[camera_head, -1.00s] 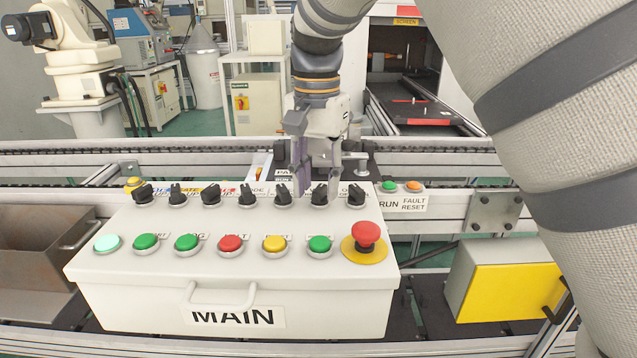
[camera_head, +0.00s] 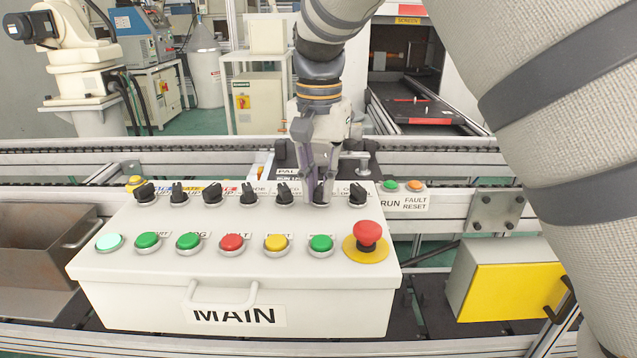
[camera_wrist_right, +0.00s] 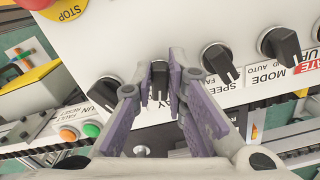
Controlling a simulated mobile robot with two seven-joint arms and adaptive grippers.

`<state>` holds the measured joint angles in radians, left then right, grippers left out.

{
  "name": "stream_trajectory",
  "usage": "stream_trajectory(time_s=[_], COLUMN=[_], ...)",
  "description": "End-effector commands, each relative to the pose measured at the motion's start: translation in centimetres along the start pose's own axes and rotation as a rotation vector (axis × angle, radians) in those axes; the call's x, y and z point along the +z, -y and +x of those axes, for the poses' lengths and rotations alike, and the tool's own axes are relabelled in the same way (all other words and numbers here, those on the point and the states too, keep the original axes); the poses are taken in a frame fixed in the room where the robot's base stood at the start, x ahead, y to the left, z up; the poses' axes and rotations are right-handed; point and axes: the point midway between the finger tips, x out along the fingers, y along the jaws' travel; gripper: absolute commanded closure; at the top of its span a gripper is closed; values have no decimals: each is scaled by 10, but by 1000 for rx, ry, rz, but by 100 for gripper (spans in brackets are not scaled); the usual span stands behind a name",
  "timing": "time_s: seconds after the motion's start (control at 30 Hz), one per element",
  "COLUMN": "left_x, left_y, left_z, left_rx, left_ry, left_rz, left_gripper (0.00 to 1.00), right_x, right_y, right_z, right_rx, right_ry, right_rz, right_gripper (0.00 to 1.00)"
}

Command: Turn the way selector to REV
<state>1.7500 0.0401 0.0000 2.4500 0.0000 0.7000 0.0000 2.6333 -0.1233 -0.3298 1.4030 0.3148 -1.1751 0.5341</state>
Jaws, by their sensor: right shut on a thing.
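The way selector (camera_wrist_right: 159,80) is a black knob on the sloped top of the white MAIN control box (camera_head: 125,265). In the right wrist view it stands between the two finger pads, and its label is mostly hidden by them. My right gripper (camera_head: 320,190) reaches the upper knob row from behind the box, and its fingers are shut on this knob. In the head view the fingers cover most of the knob, so its exact pointing and the REV mark cannot be read. My left gripper is not in view.
Other black knobs stand close on both sides, the speed knob (camera_wrist_right: 219,62) and the rightmost knob (camera_head: 357,194) among them. Lit push buttons and a red emergency stop (camera_head: 367,233) line the front row. Conveyor rails (camera_head: 90,158) run behind the box.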

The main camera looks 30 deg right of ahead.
Motion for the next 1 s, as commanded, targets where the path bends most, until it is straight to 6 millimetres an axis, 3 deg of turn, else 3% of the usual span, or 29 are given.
stream_trajectory(time_s=[0.6,1.0], left_x=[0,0], left_y=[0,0], left_z=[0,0], left_rx=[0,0], left_ry=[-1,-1], left_rz=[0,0], left_gripper=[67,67], right_x=[-2,-3], right_y=[-5,-7], right_z=[-1,-1], right_rx=[-3,-1], right_ry=[-2,-3], right_rz=[-492,-683], right_gripper=[100,100])
